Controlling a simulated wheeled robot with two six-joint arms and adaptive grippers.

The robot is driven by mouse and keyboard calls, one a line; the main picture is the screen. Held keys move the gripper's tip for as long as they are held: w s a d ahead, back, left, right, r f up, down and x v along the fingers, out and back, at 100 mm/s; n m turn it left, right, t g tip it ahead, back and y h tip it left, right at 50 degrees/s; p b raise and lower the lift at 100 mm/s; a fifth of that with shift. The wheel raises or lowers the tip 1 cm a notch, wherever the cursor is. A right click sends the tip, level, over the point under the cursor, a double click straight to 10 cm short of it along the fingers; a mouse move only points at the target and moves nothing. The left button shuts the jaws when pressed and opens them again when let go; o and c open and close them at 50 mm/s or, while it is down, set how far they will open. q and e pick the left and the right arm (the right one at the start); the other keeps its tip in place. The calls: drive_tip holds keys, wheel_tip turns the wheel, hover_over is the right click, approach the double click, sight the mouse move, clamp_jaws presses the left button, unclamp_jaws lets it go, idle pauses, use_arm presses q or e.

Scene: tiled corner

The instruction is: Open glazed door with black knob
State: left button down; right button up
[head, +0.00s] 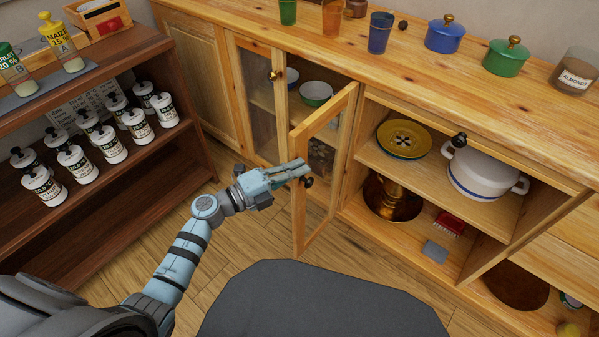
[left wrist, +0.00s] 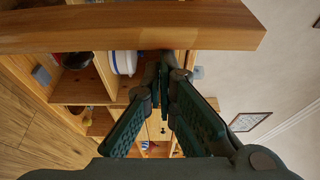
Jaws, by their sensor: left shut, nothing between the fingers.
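The glazed door with the black knob (head: 340,118) stands partly open, swung out from the low wooden cabinet on its right-hand side. Its black knob (head: 308,182) shows just right of the door's free edge. My left gripper (head: 303,167) is shut and empty, its fingertips overlapping the free edge, just above the knob. Whether they touch the wood I cannot tell. In the left wrist view the shut fingers (left wrist: 163,75) lie close below a wooden bar, likely the door's edge (left wrist: 130,28); the knob is not clear there. My right gripper is not in view.
A glazed door with a brass knob (head: 262,100) is beside the opening, with bowls (head: 316,93) inside. Right of the open door, shelves hold a yellow plate (head: 404,139) and a white pot (head: 483,172). A dark rack with jars (head: 112,145) stands left. Floor before the door is clear.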

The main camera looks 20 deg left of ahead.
use_arm(q)
drive_tip(key=w+a+m+g+h+b, duration=0.1)
drive_tip(key=w+a+b, duration=0.2)
drive_tip(key=a+b, duration=0.2)
drive_tip(key=shift+w+a+m+g+h+b, duration=0.2)
drive_tip(key=shift+a+m+g+h+b, duration=0.15)
drive_tip(key=shift+a, duration=0.65)
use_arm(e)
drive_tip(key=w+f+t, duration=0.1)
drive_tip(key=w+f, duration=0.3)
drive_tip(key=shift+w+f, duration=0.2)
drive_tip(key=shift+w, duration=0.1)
use_arm(q)
drive_tip(key=shift+d, duration=0.1)
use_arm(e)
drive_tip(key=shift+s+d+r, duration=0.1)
